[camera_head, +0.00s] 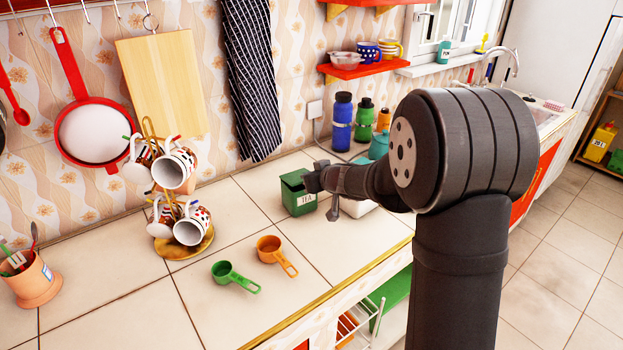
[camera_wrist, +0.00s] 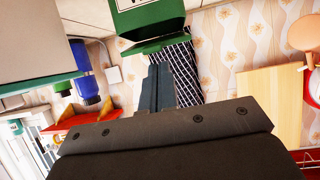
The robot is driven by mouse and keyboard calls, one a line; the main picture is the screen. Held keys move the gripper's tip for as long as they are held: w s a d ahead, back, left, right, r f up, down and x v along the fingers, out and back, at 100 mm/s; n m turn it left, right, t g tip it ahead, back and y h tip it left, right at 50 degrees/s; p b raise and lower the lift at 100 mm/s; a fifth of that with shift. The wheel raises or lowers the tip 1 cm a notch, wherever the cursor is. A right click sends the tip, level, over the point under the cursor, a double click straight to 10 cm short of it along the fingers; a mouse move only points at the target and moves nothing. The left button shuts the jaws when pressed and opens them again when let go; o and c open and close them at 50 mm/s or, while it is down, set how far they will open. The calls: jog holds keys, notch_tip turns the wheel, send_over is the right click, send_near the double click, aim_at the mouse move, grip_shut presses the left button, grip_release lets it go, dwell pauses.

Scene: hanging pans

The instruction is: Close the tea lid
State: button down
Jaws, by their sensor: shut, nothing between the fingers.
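The tea box (camera_head: 298,199) is green with a white label and stands on the tiled counter, right of the cup rack. In the wrist view, which is upside down, the box (camera_wrist: 150,20) is at the top centre. My gripper (camera_head: 312,180) is at the right side of the box near lid height. In the wrist view its fingers (camera_wrist: 159,70) are together and empty, just in front of the lid. Contact is unclear.
A pale container with a green edge (camera_wrist: 35,45) is close beside my gripper. Blue (camera_head: 342,122) and green bottles stand behind. The cup rack (camera_head: 180,243) is left; green (camera_head: 234,277) and orange (camera_head: 276,255) measuring cups lie in front.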

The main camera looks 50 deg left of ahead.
jog(key=shift+d+f, duration=0.1)
jog(key=shift+f, duration=0.25)
jog(key=shift+d+f+y, duration=0.3)
jog(key=shift+f+y, duration=0.05)
jog(key=shift+f, duration=0.5)
jog(key=shift+d+f+y, duration=0.25)
jog(key=shift+f+y, duration=0.1)
jog(key=shift+f, duration=0.5)
jog(key=shift+r, duration=0.1)
